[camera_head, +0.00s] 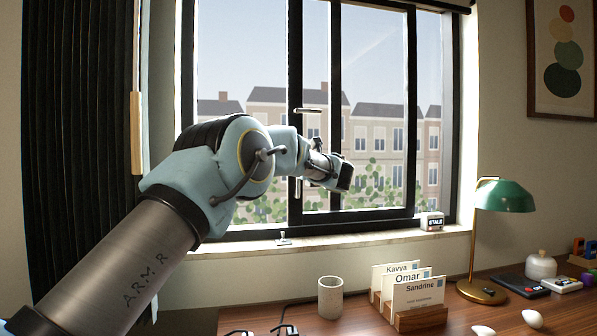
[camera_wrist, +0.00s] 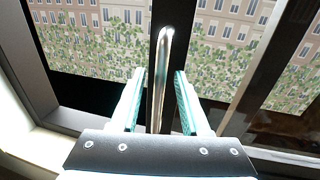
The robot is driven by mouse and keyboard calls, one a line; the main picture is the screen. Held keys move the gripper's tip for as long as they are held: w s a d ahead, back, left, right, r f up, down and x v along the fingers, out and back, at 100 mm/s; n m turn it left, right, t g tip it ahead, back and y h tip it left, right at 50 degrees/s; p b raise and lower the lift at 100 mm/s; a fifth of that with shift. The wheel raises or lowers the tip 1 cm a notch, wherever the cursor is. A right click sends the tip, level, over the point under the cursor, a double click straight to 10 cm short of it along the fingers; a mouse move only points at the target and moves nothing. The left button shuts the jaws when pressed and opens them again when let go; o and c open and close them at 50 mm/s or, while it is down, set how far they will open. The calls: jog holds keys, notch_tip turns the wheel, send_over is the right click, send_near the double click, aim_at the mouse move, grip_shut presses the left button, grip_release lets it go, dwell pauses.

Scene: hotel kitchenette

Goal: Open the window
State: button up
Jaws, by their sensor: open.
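The window (camera_head: 336,45) has a dark frame with two upright bars near its middle. I cannot tell whether its panes stand fully shut. In the wrist view a shiny metal handle (camera_wrist: 162,60) stands upright against a dark frame bar (camera_wrist: 170,14). My gripper (camera_wrist: 160,82) is open, with one teal-lined finger on each side of the handle. Gaps show between the handle and both fingers. In the head view my arm covers the middle of the window, and my fingers cannot be made out. A short silver piece (camera_head: 308,111) shows just above the arm.
The sill (camera_head: 375,239) holds a small box (camera_head: 432,222). Below, the desk (camera_head: 365,321) carries a cup (camera_head: 330,298), a card holder (camera_head: 420,319) and a green lamp (camera_head: 504,196). A dark curtain (camera_head: 75,120) hangs at left.

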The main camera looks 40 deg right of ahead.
jog(key=b+v, duration=0.3)
jog(key=v, duration=0.7)
jog(key=shift+s+b, duration=0.3)
jog(key=shift+s, duration=0.1)
